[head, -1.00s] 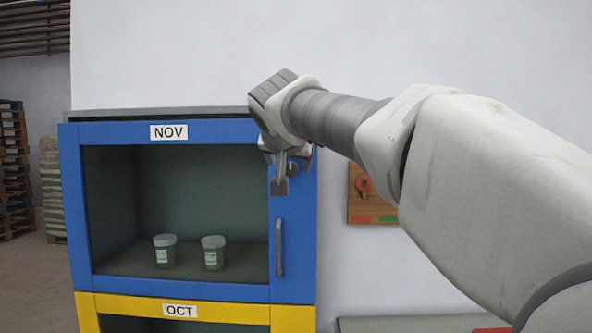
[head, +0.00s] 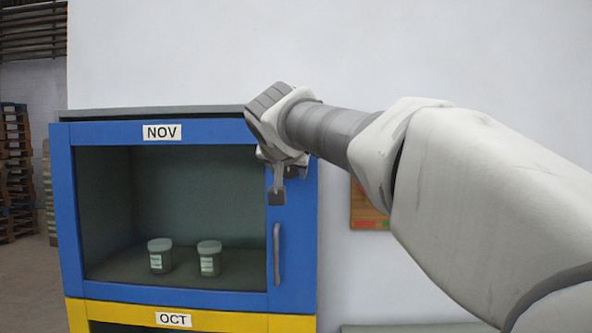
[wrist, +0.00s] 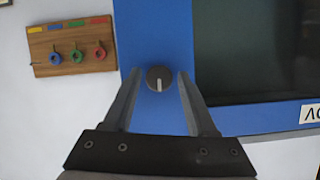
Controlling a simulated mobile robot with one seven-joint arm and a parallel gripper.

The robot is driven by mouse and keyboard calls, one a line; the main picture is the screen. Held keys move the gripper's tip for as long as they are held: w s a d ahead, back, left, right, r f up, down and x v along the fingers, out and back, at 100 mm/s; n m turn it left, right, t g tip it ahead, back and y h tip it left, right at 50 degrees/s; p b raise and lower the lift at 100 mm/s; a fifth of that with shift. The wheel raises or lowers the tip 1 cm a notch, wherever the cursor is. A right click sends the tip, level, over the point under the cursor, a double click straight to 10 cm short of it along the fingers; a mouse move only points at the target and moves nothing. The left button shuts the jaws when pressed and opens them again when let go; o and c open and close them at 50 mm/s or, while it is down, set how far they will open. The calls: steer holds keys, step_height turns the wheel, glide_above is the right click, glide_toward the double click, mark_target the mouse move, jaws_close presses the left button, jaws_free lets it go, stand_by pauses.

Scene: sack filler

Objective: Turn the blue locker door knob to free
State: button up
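The blue locker door (head: 90,220) is labelled NOV and appears closed, with a vertical grey handle (head: 277,255) on its right side. The round dark knob (wrist: 159,78) with a light pointer line sits on the blue door frame in the wrist view. Its line runs nearly vertical in that view. My gripper (wrist: 158,84) is open, with one finger on each side of the knob and a visible gap on both sides. In the head view my gripper (head: 277,188) is above the handle and the knob is hidden behind it.
Two lidded jars (head: 160,256) stand inside the blue locker. A yellow locker (head: 240,322) labelled OCT is below. A wooden board (wrist: 72,47) with coloured key tags hangs on the wall beside the locker. Pallets (head: 15,175) are stacked far left.

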jaws_close()
steer(key=n+h, duration=0.2)
steer(key=n, duration=0.1)
steer(key=shift+a+b, duration=0.15)
steer(key=shift+b, duration=0.2)
steer(key=n+h, duration=0.2)
steer(key=n, duration=0.1)
steer(key=shift+a+f+b, duration=0.1)
steer(key=shift+f+b, duration=0.05)
steer(key=shift+b, duration=0.25)
steer(key=n+h+b, duration=0.1)
steer(key=n, duration=0.1)
steer(key=n+t+h, duration=0.1)
steer(key=n, duration=0.1)
steer(key=shift+f+n+t+b, duration=0.15)
steer(key=shift+n+t+b, duration=0.15)
steer(key=shift+b, duration=0.05)
steer(key=shift+n+t+h+b, duration=0.5)
steer(key=shift+n+b, duration=0.1)
steer(key=shift+n, duration=0.8)
